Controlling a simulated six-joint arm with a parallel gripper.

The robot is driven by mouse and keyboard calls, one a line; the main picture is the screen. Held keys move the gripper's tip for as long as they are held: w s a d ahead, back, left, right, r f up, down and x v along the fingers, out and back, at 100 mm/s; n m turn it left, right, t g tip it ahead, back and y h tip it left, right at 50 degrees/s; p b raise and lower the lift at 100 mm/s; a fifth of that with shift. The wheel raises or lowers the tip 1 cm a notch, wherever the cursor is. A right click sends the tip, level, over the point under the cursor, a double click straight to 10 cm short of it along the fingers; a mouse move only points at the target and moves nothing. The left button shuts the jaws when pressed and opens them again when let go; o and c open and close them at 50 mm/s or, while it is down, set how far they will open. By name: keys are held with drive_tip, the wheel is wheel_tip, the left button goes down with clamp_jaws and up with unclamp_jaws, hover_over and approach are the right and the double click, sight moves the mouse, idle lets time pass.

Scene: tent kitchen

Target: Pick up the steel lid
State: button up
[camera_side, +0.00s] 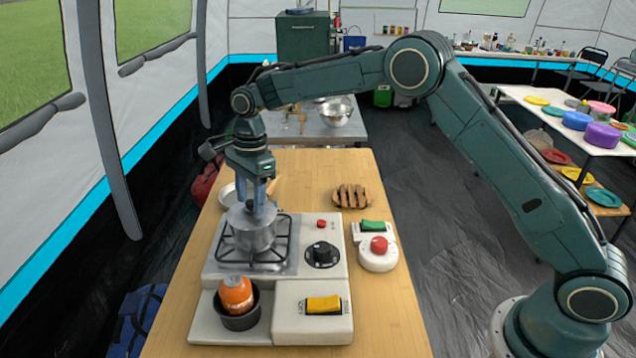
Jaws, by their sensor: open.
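A small steel pot (254,238) stands on the black wire pot support of the stove (328,262). A grey, round steel top, which looks like the steel lid (238,217), covers the pot. My gripper (260,210) points straight down over it, with its blue-grey fingers at the middle of the lid. The jaws are open. The fingers hide the middle of the lid, so I cannot tell whether they touch it or stand around a knob.
A pale round dish (228,194) lies behind the pot. A slatted wooden trivet (351,196) and a white box with a red button (379,246) are on the right. In front, an orange thing (235,294) sits in a dark bowl (241,321). The right edge of the wooden table (393,312) is clear.

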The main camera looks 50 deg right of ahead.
sight(251, 201)
idle(0.5)
clamp_jaws()
wheel_tip(251, 201, up, 10)
idle(0.9)
idle(0.7)
drive_tip(key=shift+f+m+t, duration=0.15)
drive_tip(key=shift+m+t, duration=0.05)
drive_tip(key=shift+m, duration=1.3)
drive_tip(key=shift+f+m+t, duration=0.15)
drive_tip(key=shift+m+t, duration=0.05)
drive_tip(key=shift+m, duration=1.3)
